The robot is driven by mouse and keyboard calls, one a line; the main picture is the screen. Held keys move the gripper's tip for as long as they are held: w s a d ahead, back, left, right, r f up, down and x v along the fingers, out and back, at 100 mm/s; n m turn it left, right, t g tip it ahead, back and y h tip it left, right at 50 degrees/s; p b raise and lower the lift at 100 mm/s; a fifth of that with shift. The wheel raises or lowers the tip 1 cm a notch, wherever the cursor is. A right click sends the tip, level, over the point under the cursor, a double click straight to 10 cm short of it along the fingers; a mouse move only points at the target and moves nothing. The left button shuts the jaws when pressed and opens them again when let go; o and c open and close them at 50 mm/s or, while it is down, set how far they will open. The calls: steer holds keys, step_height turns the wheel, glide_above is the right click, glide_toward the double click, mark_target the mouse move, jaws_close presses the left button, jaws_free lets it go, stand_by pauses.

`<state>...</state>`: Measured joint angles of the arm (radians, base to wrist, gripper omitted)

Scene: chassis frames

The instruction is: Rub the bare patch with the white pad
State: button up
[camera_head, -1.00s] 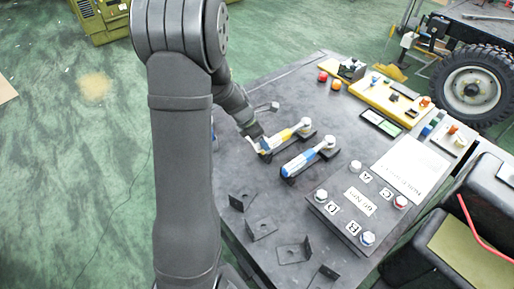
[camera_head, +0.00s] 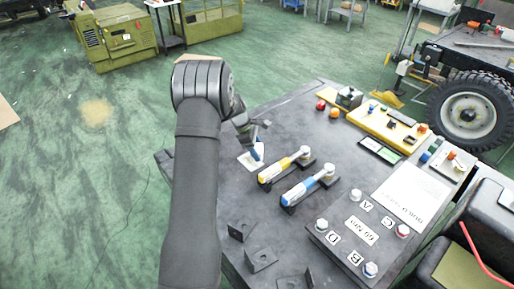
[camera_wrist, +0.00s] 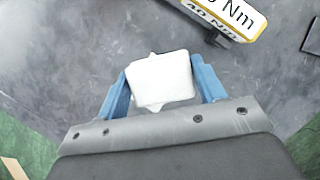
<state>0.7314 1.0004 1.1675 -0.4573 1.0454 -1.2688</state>
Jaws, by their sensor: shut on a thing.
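My gripper (camera_wrist: 162,88), with blue fingers, is shut on the white pad (camera_wrist: 163,80) in the wrist view. The pad is a pale block with rounded corners, held over the dark grey table top. In the head view my gripper (camera_head: 256,152) is low over the table's far left part, beside the yellow-handled tool. A pale, angular area (camera_head: 246,163) shows at the fingertips there; I cannot tell whether it is pad, bare patch or both. Small pale points stick out above and below the pad in the wrist view. Whether the pad touches the table is unclear.
A yellow-handled tool (camera_head: 279,172) and a blue-handled tool (camera_head: 306,189) lie close to the gripper's right. Black brackets (camera_head: 262,259) stand at the near edge. A panel with lettered knobs (camera_head: 357,230) and a yellow rack (camera_head: 389,123) are on the right.

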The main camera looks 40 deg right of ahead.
mark_target(248, 156)
steer(key=shift+f, duration=2.75)
steer(key=shift+w+f, duration=0.35)
steer(key=shift+f, duration=0.25)
steer(key=shift+c, duration=0.4)
steer(key=shift+w+f, duration=0.15)
steer(key=shift+w, duration=3.6)
steer(key=shift+s, duration=4.15)
steer(key=shift+r, duration=4.1)
steer(key=shift+a, duration=0.1)
